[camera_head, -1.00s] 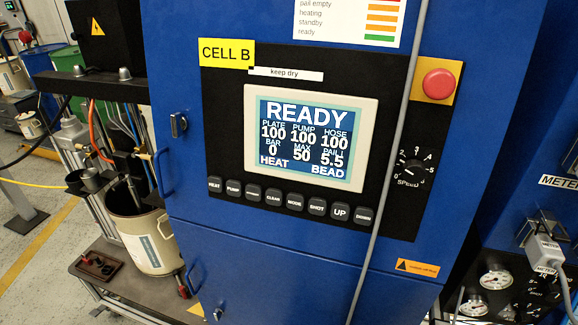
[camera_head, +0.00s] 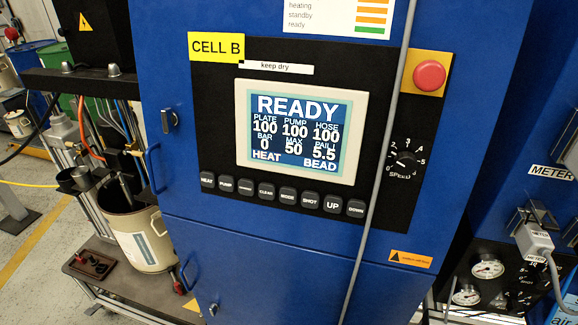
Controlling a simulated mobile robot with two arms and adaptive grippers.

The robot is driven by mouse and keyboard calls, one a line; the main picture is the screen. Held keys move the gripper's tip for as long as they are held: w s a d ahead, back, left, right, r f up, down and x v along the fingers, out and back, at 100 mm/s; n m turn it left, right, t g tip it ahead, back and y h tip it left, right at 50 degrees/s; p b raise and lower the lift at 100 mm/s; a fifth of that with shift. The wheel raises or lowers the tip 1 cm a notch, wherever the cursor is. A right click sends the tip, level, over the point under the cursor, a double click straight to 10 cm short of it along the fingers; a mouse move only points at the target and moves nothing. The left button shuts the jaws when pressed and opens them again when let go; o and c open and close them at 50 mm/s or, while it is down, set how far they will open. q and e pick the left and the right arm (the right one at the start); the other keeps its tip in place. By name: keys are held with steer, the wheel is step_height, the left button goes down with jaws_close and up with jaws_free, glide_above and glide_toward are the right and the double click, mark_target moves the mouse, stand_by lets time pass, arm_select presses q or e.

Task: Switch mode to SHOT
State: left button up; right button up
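The control panel is on a blue cabinet marked CELL B. Its screen (camera_head: 294,132) reads READY, with PLATE 100, PUMP 100, HOSE 100, BAR 0, MAX 50 and PAIL 5.5. The bottom line shows HEAT at left and BEAD at right. Below the screen is a row of dark buttons. The MODE button (camera_head: 287,196) sits between the CLEAR button (camera_head: 265,190) and the SHOT button (camera_head: 310,200). The UP button (camera_head: 333,204) and DOWN button (camera_head: 356,208) are at the right end. Neither of my grippers is in view.
A grey cable (camera_head: 377,180) runs down the panel's front, right of the screen. A red stop button (camera_head: 429,75) and a SPEED dial (camera_head: 403,159) are at right. A pail (camera_head: 138,235) stands at lower left. Gauges (camera_head: 487,268) are at lower right.

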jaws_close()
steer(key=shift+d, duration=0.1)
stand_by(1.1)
